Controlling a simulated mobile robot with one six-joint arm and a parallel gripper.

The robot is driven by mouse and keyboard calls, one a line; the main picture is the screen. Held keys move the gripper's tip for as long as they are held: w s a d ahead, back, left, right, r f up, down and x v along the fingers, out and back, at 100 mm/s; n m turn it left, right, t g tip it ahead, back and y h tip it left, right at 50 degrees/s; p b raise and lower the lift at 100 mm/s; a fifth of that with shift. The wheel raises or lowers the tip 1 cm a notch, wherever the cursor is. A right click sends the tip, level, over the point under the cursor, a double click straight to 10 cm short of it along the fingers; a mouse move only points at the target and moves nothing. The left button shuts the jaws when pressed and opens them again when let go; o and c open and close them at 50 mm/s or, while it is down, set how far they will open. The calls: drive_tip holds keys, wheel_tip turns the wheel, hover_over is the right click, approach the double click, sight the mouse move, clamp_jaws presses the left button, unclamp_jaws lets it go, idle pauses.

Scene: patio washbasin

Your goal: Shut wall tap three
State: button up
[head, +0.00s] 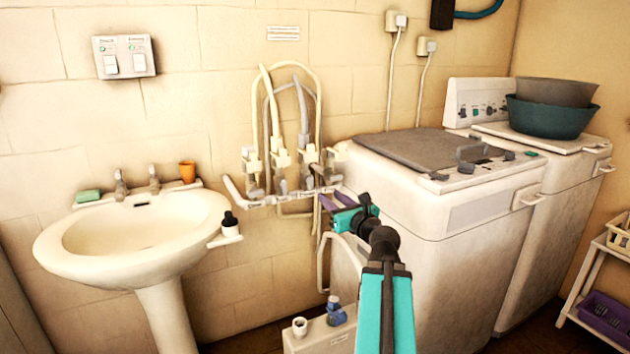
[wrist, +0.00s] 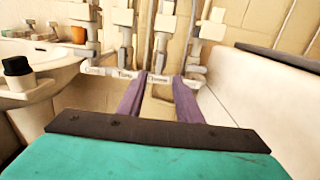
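A row of pale wall taps with hoses stands on the wall above a white rail. In the wrist view the rail (wrist: 108,72) carries labels reading One, Two and Three. Wall tap three (wrist: 163,22) is the pale body above the label Three (wrist: 158,78); in the head view it appears to be the third from the left (head: 308,156). I cannot tell its handle's position. My gripper (wrist: 158,95) has two purple fingers, apart with nothing between them. They point at the rail below tap three. In the head view my gripper (head: 335,201) is just right of the rail's front.
The washbasin (head: 75,245) is left, with a dark-capped bottle (head: 229,225) on a small shelf by its rim. A washing machine (head: 465,215) stands close on the right. A box (head: 320,335) with small containers is below. Hoses arch above the taps.

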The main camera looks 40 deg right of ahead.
sight(312, 182)
drive_tip(key=shift+w+d+p, duration=0.15)
drive_tip(key=shift+w+p, duration=0.35)
drive_tip(key=shift+p, duration=1.4)
drive_tip(key=shift+x, duration=5.6)
clamp_jaws()
